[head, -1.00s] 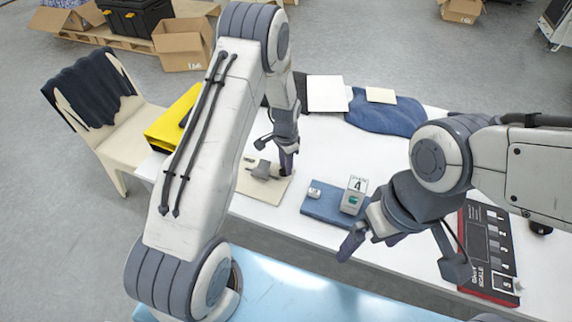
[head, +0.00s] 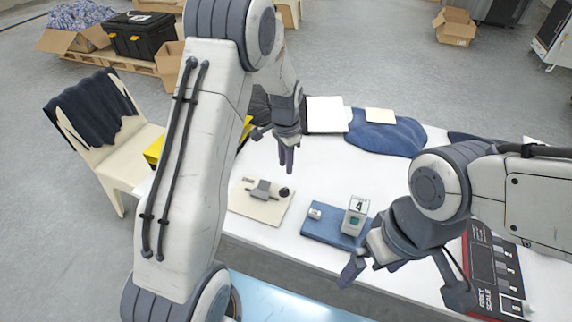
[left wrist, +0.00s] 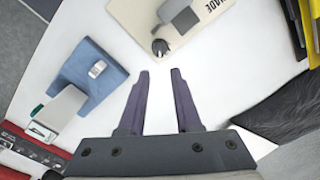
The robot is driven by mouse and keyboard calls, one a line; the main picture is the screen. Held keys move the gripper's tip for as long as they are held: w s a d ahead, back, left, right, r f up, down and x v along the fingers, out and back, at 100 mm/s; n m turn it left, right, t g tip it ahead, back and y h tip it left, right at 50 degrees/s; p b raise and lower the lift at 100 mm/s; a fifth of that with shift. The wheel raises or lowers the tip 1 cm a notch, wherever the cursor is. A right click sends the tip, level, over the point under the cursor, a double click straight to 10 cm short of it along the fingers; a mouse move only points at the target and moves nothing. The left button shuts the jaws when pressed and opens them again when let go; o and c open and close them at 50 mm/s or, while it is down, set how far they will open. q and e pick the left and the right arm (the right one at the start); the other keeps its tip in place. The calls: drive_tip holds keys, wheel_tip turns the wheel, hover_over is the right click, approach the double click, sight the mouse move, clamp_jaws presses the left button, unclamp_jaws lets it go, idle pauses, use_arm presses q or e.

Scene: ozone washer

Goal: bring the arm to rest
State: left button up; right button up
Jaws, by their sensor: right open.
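My left gripper (head: 284,165) hangs above the white table, behind a beige board, with nothing in it. In the left wrist view its two dark purple fingers (left wrist: 160,75) are parallel and apart, with only white tabletop between them. My right gripper (head: 366,270) is open and empty near the table's front edge, in front of the blue mat. The beige board (head: 246,211) carries a grey block and a small black knob; it also shows at the top of the left wrist view (left wrist: 132,20).
A blue mat (head: 318,234) bears a small grey piece and a box marked 4 (head: 357,216). A grey-scale board (head: 482,262) lies at the right, partly behind my right arm. Blue cloth (head: 385,137) lies at the back. A draped chair (head: 100,125) stands left.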

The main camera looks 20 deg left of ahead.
use_arm(q)
drive_tip(key=s+d+r, duration=1)
drive_tip(key=s+d, duration=0.2)
drive_tip(key=d, duration=0.1)
drive_tip(key=s+d+r, duration=0.1)
drive_tip(key=s+r, duration=0.1)
drive_tip(key=s, duration=0.7)
drive_tip(key=s+d+r+h, duration=0.1)
drive_tip(key=s+r, duration=0.1)
drive_tip(key=s, duration=0.7)
drive_tip(key=shift+d+r, duration=0.15)
